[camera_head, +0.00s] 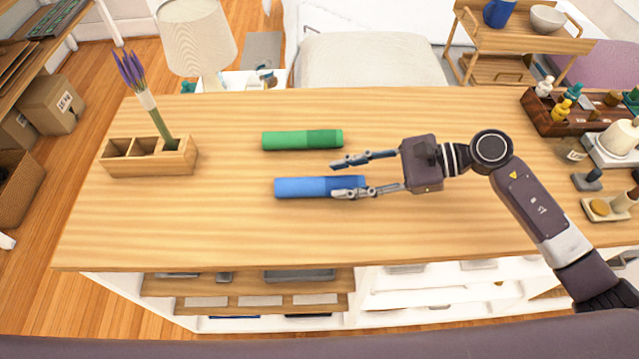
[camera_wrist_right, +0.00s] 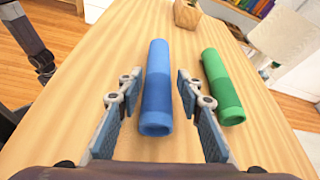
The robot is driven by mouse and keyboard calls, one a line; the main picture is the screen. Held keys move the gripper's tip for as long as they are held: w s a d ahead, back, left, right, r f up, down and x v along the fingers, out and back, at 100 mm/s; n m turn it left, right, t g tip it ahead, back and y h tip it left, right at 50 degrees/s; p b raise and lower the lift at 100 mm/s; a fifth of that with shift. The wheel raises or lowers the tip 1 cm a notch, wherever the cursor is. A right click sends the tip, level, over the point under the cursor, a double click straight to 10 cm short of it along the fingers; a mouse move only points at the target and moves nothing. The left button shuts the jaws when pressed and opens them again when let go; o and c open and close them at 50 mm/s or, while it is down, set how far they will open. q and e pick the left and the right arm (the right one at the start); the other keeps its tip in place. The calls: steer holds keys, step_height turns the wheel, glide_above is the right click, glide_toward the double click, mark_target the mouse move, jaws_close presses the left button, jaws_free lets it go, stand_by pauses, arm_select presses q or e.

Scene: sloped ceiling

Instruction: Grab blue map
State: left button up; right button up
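The blue map (camera_head: 303,187) is a rolled tube lying flat on the wooden table, lighter at one end and darker at the other. In the right wrist view the blue map (camera_wrist_right: 157,90) lies lengthwise between my right fingers. My right gripper (camera_head: 342,178) is open and empty at the map's right end. One finger overlaps that end in the head view; the other is on the far side, between the blue map and the green roll. Touch cannot be told. A dark arm part, apparently my left one (camera_wrist_right: 40,62), shows at the upper left of the right wrist view.
A green roll (camera_head: 302,140) lies behind the blue map, close to my far finger. A wooden holder (camera_head: 120,163) with purple flowers stands at the left. Bottles in a dark wooden box (camera_head: 548,122) and small dishes line the right end. The table's front middle is clear.

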mark_target(319, 183)
steer(key=shift+w+a+f, duration=0.15)
steer(key=shift+a, duration=0.05)
steer(key=shift+a+p, duration=0.35)
steer(key=shift+a, duration=0.05)
steer(key=p+x, duration=0.1)
steer(key=x, duration=0.1)
steer(key=p+x, duration=0.1)
steer(key=x, duration=0.1)
steer(key=p+x, duration=0.1)
steer(key=x, duration=0.1)
steer(key=shift+s+a, duration=0.1)
steer(key=shift+s, duration=0.15)
steer(key=shift+a+f, duration=0.1)
steer(key=shift+a, duration=0.15)
steer(key=shift+c, duration=0.6)
steer(key=c, duration=0.7)
steer(key=shift+o, duration=0.2)
